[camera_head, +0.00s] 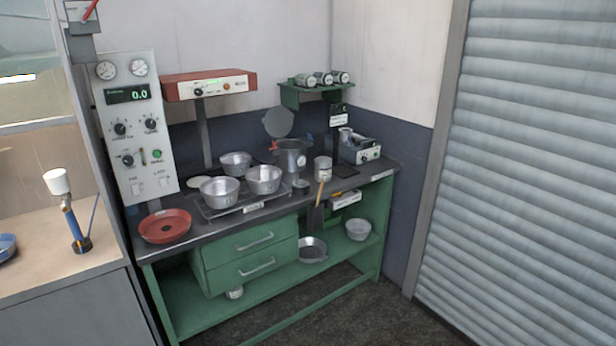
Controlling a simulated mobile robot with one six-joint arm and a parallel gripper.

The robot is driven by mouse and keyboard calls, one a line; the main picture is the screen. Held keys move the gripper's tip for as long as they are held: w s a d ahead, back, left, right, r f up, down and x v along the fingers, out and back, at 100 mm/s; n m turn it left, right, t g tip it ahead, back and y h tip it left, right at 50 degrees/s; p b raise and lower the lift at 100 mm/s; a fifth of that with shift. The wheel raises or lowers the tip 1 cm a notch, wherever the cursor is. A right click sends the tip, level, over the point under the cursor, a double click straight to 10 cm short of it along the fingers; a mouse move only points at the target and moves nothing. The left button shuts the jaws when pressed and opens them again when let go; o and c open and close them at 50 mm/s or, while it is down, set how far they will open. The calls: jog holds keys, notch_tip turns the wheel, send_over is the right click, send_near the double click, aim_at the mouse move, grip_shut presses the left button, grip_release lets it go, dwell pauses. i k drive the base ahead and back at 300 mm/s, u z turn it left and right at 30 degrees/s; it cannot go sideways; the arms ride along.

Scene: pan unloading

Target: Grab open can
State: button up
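I cannot tell for certain which object is the open can. A small light-coloured open-topped can (323,168) stands upright on the dark top of the green bench (290,201), right of centre. A brush-like tool with a wooden handle (320,192) shows just in front of it. A larger grey open-topped metal pot (291,157) stands to its left, with a round grey disc (278,122) upright behind it. Another small can (235,293) is on the lower shelf, partly hidden under the drawers. My gripper is not in view.
Several metal pans (219,191) sit on a tray at the bench's middle. A red dish (165,226) is at its left end. A boxy device (361,149) stands at the back right. Several cans (322,79) rest on a green wall shelf. Floor (385,318) in front looks clear.

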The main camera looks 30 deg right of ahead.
aim_at(322, 166)
jog(key=i, duration=1)
jog(key=u, duration=0.1)
jog(key=k, duration=0.9)
jog(key=z, duration=0.25)
jog(key=i, duration=0.35)
jog(key=u, duration=0.15)
